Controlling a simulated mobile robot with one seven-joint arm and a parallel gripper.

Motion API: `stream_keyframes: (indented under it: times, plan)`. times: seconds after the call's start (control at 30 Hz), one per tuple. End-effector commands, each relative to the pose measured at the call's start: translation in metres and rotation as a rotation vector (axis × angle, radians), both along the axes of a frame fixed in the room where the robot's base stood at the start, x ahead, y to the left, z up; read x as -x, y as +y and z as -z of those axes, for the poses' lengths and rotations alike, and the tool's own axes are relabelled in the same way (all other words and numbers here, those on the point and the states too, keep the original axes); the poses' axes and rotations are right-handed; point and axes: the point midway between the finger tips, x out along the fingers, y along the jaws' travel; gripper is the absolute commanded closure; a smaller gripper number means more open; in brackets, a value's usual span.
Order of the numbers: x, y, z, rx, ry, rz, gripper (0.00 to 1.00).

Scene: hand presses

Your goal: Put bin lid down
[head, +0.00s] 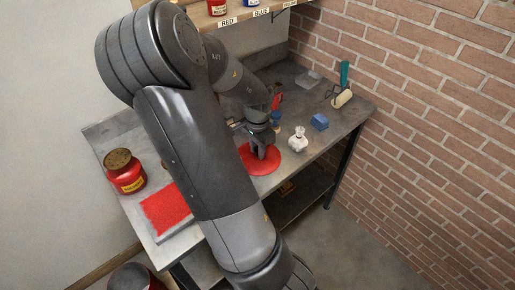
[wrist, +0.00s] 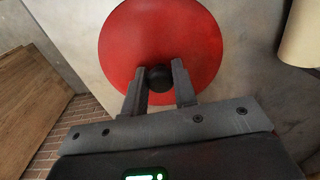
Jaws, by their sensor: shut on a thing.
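The bin lid (head: 262,165) is a round red disc with a dark knob at its centre. It is over the grey workbench, near the front edge, in the head view. In the wrist view the lid (wrist: 190,35) fills the upper middle. My gripper (head: 262,150) is above the lid, and in the wrist view its two fingers (wrist: 159,80) are shut on the black knob (wrist: 159,78). I cannot tell whether the lid touches the bench or hangs just above it.
On the bench (head: 340,118) stand a white bottle (head: 298,140), a blue block (head: 320,121), a roller (head: 342,98), a red jar (head: 125,175) and a red inked slab (head: 165,209). A shelf hangs behind. A red bin (head: 133,278) stands on the floor at front left, partly cut off.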

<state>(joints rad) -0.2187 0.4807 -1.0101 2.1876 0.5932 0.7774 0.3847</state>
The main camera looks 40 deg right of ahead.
Motion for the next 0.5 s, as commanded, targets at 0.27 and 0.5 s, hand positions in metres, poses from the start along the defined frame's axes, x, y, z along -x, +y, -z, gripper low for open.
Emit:
stream_keyframes:
  times: [0.27,0.5]
  plan:
    - [0.0001,-0.0001,0.0026,0.0,0.0,0.0,0.73]
    - [0.0,0.0,0.0024,0.0,0.0,0.0,0.53]
